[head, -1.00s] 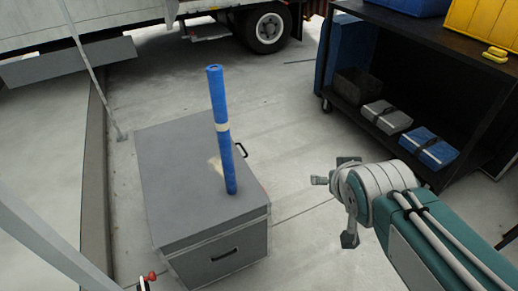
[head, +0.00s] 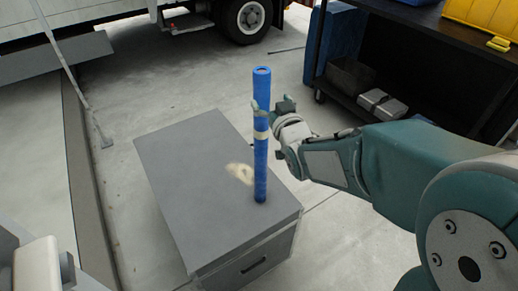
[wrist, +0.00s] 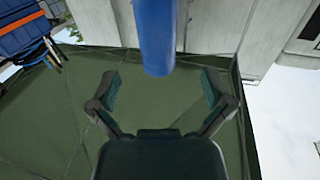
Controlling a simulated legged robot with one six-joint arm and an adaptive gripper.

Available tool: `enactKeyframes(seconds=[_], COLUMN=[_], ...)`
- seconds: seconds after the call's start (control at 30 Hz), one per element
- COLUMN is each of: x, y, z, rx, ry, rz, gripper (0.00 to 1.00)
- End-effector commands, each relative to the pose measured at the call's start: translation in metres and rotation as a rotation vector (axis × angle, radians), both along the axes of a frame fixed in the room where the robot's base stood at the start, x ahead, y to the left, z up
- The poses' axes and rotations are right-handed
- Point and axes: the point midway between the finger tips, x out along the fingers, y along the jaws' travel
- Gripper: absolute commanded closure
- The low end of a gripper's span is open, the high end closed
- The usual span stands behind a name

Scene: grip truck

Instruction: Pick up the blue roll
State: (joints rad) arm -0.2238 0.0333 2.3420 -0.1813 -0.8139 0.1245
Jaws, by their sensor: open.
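The blue roll (head: 261,160) stands upright on the grey box (head: 185,165), with a pale band around its middle. My gripper (head: 271,106) is open at the upper half of the roll, just above the band. In the head view one fingertip shows at the roll's left edge and another at its right. In the wrist view, the blue roll (wrist: 154,35) comes down from the top edge, and its end lies between the spread fingers of my gripper (wrist: 160,80). I cannot tell whether a finger touches it.
A dark shelf cart (head: 405,65) stands at the right, with a grey case (head: 382,104) on its lower shelf and a yellow bin (head: 485,20) on top. A white truck with a black wheel (head: 246,17) is at the back.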

Motion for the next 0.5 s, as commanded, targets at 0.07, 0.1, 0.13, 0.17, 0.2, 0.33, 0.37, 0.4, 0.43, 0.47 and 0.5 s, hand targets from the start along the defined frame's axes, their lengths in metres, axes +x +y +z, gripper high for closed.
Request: enactKeyframes(seconds=[0.07,0.1,0.13,0.17,0.2,0.33,0.37,0.4,0.43,0.47,0.5], x=[0.012,0.016,0.019,0.020,0.023,0.034,0.038,0.044,0.048,0.052,0.057], y=[0.004,0.004,0.004,0.004,0.004,0.011,0.014,0.018,0.021,0.024,0.026], z=[0.000,0.000,0.001,0.001,0.001,0.007,0.009,0.012,0.014,0.016,0.014], rx=[0.000,0.002,0.003,0.003,0.004,0.003,0.003,0.003,0.000,0.000,0.000], ry=[0.002,0.002,0.001,0.001,0.001,0.000,0.000,-0.001,0.000,0.000,0.001], rz=[0.000,0.000,0.000,-0.001,-0.001,0.000,0.000,0.000,0.000,0.000,0.000], gripper=[0.00,0.00,0.00,0.00,0.00,0.00,0.00,0.00,0.00,0.00,0.00])
